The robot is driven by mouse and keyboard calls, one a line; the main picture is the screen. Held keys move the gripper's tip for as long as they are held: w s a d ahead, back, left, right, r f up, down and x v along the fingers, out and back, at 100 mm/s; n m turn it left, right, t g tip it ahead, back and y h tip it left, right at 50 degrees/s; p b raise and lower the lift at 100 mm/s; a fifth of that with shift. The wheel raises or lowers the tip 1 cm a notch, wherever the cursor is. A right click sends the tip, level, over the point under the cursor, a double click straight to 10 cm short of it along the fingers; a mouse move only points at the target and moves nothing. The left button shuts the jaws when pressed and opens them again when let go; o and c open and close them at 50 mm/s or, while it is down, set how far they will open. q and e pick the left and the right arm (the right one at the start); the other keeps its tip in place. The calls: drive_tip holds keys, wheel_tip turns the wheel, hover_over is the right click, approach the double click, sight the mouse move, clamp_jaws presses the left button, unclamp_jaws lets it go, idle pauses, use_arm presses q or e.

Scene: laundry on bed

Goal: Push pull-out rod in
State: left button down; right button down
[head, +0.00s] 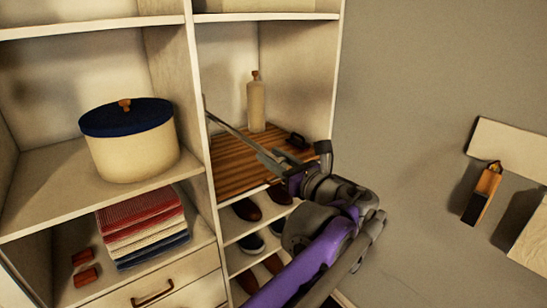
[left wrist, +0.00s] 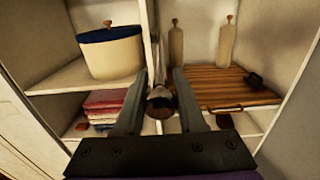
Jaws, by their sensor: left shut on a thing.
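The pull-out rod (head: 232,131) is a thin grey metallic bar. In the head view it slants out from near the upright divider toward my left gripper. In the left wrist view its rounded end (left wrist: 160,101) shows nearly end-on between the fingers. My left gripper (head: 268,158), on the purple arm, is in front of the right-hand compartment. It is shut on the rod, with one finger on each side in the left wrist view (left wrist: 160,84). The fingers hide part of the rod. My right gripper is in neither view.
The right compartment has a slatted wooden shelf (head: 230,173) with a bottle (head: 256,104) and a dark object. Shoes (head: 247,209) stand below. On the left are a blue-lidded basket (head: 134,151) and folded towels (head: 140,222). A grey wall (head: 410,95) is to the right.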

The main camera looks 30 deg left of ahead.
sight(238, 132)
use_arm(q)
drive_tip(key=p+x, duration=0.3)
drive_tip(key=x, duration=2.3)
drive_tip(key=c, duration=0.5)
unclamp_jaws()
drive_tip(key=shift+c, duration=0.2)
drive_tip(key=shift+d, duration=0.15)
drive_tip(key=b+v, duration=0.1)
drive_tip(key=v, duration=0.9)
drive_tip(key=shift+s+d, duration=0.15)
drive_tip(key=shift+d, duration=0.1)
